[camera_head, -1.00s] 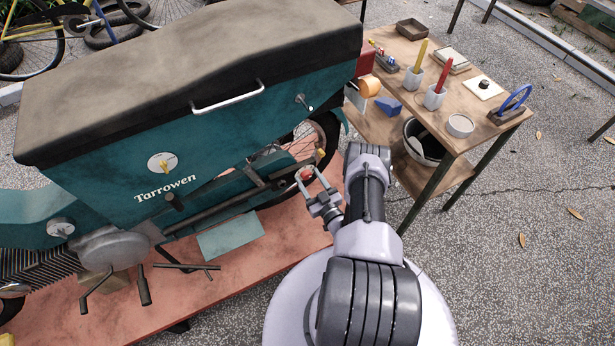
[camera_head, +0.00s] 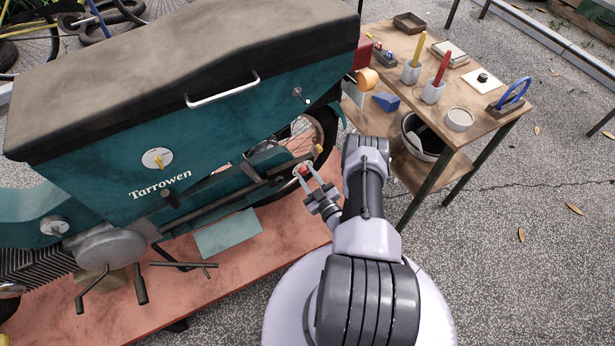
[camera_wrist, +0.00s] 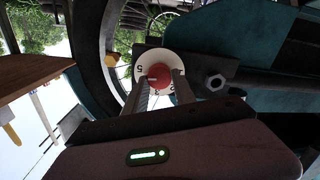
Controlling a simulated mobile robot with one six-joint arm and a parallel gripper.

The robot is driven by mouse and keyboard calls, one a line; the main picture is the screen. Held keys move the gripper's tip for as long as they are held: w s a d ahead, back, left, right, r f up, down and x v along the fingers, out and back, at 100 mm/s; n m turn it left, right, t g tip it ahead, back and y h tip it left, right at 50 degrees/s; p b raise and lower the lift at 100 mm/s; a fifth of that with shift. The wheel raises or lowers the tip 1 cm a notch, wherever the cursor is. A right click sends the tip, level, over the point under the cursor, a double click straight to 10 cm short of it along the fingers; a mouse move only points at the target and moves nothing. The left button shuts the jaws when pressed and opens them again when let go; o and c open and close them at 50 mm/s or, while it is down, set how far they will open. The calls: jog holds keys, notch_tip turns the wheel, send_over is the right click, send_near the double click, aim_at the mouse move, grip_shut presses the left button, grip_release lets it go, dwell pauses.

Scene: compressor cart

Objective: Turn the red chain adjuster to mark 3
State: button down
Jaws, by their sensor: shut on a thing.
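The red chain adjuster (camera_wrist: 159,76) is a round red knob on a white numbered dial (camera_wrist: 145,60) in the wrist view. A 5 is readable at the dial's left; the other marks are small or partly hidden by the fingers. A pale line shows on the knob's lower left, but I cannot tell surely which mark it meets. My gripper (camera_wrist: 161,84) has one finger on each side of the knob and is shut on it. In the head view the adjuster (camera_head: 303,171) sits by the rear wheel, with my gripper (camera_head: 309,181) reaching it from the lower right.
The teal motorcycle (camera_head: 110,185) stands on a reddish platform (camera_head: 240,270). A dark bolt (camera_wrist: 214,82) sits right of the dial. A wooden table (camera_head: 480,120) with tools and cups stands to the right, a bucket (camera_head: 425,150) below it. Paved ground at right is open.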

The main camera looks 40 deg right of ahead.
jog(key=n+b, duration=0.1)
jog(key=n, duration=0.3)
jog(key=shift+n, duration=0.3)
jog(key=n+b, duration=0.1)
jog(key=n, duration=0.2)
jog(key=shift+f+n, duration=0.1)
jog(key=shift+n, duration=0.2)
jog(key=n, duration=0.4)
jog(key=shift+a, duration=0.1)
jog(key=shift+w+n, duration=0.1)
jog(key=shift+n, duration=2.1)
jog(key=c, duration=1)
grip_release()
jog(key=shift+f, duration=0.1)
jog(key=shift+c, duration=0.2)
